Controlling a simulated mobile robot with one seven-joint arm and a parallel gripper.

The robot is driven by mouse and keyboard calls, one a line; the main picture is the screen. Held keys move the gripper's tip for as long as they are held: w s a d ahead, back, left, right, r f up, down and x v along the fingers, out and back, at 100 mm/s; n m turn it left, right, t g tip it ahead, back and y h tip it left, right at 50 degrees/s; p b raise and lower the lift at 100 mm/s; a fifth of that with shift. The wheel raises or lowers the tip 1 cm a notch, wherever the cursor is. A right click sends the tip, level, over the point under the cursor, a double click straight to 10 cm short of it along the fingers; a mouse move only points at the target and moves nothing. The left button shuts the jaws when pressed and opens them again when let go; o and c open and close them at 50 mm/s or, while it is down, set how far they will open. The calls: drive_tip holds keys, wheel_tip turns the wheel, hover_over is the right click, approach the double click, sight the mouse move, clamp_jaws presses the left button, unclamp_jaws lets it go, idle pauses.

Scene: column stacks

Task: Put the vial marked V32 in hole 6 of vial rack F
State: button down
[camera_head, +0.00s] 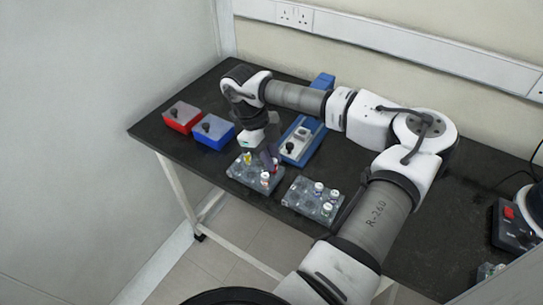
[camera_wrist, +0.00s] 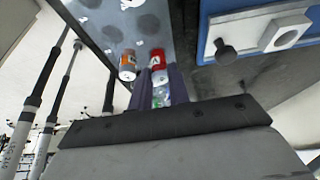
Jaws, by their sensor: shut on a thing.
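My gripper (camera_head: 268,153) points down at the left vial rack (camera_head: 238,176), a clear grey block with several vials. In the wrist view its dark fingers (camera_wrist: 160,82) are shut on a small vial. A red-banded vial (camera_wrist: 158,60) shows at the fingertips, and something greenish shows between the fingers. An orange-banded vial (camera_wrist: 128,65) stands just left of the fingers. A yellow vial (camera_head: 247,159) stands in the left rack. A second clear rack (camera_head: 298,205) to the right holds several white-capped vials (camera_head: 318,187). I cannot read V32, the rack letters or the hole numbers.
A red box (camera_head: 183,117) and a blue box (camera_head: 213,131) stand at the left of the black table. A blue device with a grey top (camera_head: 303,140) stands close behind the racks. The table's front edge runs near both racks. Another device (camera_head: 510,228) is at far right.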

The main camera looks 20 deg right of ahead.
drive_tip(key=shift+f, duration=0.2)
drive_tip(key=shift+f+b, duration=0.35)
drive_tip(key=shift+b, duration=0.2)
drive_tip(key=c, duration=0.9)
unclamp_jaws()
drive_tip(key=shift+r, duration=0.1)
drive_tip(key=shift+r+p, duration=1.65)
drive_tip(key=shift+r, duration=1.3)
